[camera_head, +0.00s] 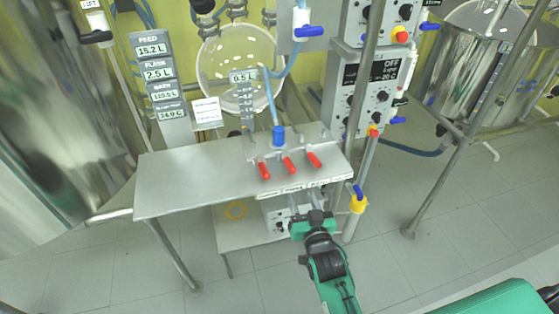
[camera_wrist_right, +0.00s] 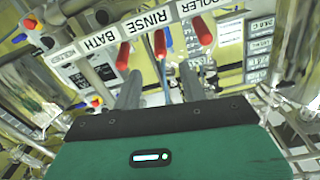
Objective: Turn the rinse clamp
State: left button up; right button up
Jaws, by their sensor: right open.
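The rinse clamp is the middle of three red handles, the rinse handle (camera_head: 289,165), on the steel table. It also shows in the right wrist view as the middle red handle (camera_wrist_right: 160,42), near the "RINSE" label (camera_wrist_right: 152,20). My right gripper (camera_head: 306,198) is just off the table's front edge, below the handles in the head view. In the wrist view its two fingers (camera_wrist_right: 160,84) are apart, with the rinse handle appearing between them and nothing held. My left gripper is not in view.
The bath handle (camera_wrist_right: 123,55) and cooler handle (camera_wrist_right: 202,30) flank the rinse handle closely. A blue-capped fitting with a hose (camera_head: 278,136) stands behind them. The steel table (camera_head: 185,182) is bare on its left. A metal post (camera_head: 362,120) rises at its right end.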

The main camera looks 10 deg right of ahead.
aim_at(286, 157)
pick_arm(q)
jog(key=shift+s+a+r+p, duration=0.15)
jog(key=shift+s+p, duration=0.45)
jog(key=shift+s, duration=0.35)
pick_arm(e)
jog(key=w, duration=1.3)
jog(key=shift+w, duration=0.35)
grip_shut()
